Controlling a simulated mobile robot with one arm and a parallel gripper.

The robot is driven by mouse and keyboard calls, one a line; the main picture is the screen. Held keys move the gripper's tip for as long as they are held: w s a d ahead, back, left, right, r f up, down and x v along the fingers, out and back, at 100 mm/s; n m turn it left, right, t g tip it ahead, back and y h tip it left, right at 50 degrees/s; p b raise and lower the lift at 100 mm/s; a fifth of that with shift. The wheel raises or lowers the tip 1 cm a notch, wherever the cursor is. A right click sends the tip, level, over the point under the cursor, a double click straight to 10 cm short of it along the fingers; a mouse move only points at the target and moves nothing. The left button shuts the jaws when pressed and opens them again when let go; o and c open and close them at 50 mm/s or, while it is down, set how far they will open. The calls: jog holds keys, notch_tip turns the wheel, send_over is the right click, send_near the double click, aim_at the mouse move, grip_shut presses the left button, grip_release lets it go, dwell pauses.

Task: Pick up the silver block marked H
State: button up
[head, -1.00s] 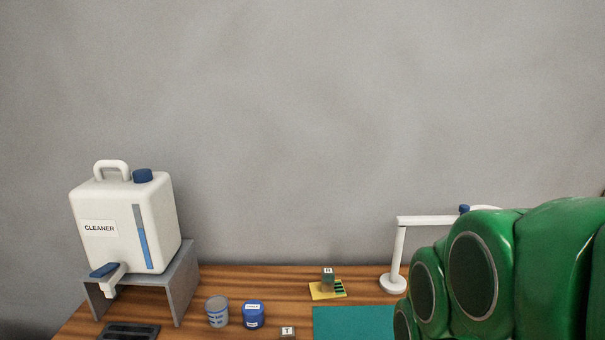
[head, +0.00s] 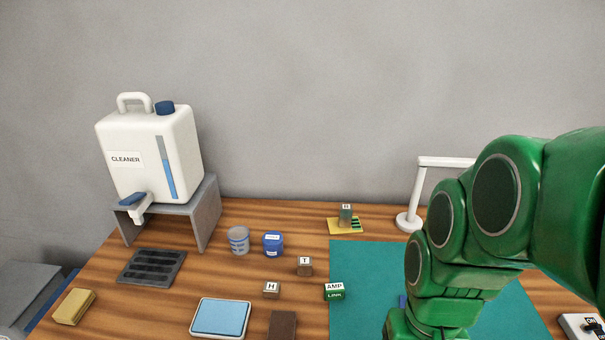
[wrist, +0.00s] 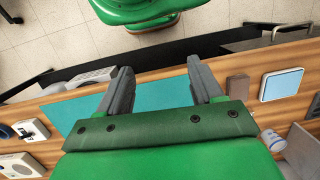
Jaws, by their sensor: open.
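A small grey-brown block with a white label reading H (head: 271,290) sits on the wooden bench, left of the green AMP LINK block (head: 334,292). A similar block marked T (head: 305,267) stands just behind it to the right. Another small grey block (head: 346,216) stands on a yellow card at the back; its letter is too small to read surely. My gripper (wrist: 160,72) is open and empty in the wrist view, its fingers above the bench and teal mat. The H block cannot be made out there. In the head view the gripper's fingers are hidden or out of frame.
A blue-topped tray (head: 220,317), brown block (head: 282,325), yellow sponge (head: 74,306) and dark grille (head: 151,266) lie on the bench (head: 180,298). The teal mat (head: 365,262) is mostly clear.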

jog(key=w+a+f+m+g+y, duration=0.1)
jog(key=w+a+m+y, duration=0.1)
jog(key=w+a+y, duration=0.3)
jog(key=w+a+f+m, duration=0.1)
jog(key=w+a+f, duration=0.15)
jog(key=a, duration=0.45)
jog(key=m+t+y, duration=0.3)
jog(key=m+y, duration=0.5)
jog(key=m, duration=0.7)
send_over(271, 287)
jog(key=d, duration=0.3)
notch_tip(271, 287, down, 8)
jog(key=f, duration=0.1)
jog(key=shift+a+f, duration=0.15)
jog(key=shift+f, duration=0.9)
jog(key=shift+a+f, duration=0.1)
jog(key=shift+f, duration=0.95)
jog(key=shift+a+f, duration=0.3)
jog(key=shift+f, duration=0.35)
jog(key=shift+a+f, duration=0.25)
jog(key=shift+f, duration=0.4)
jog(key=shift+x, duration=0.9)
jog(key=c, duration=1.1)
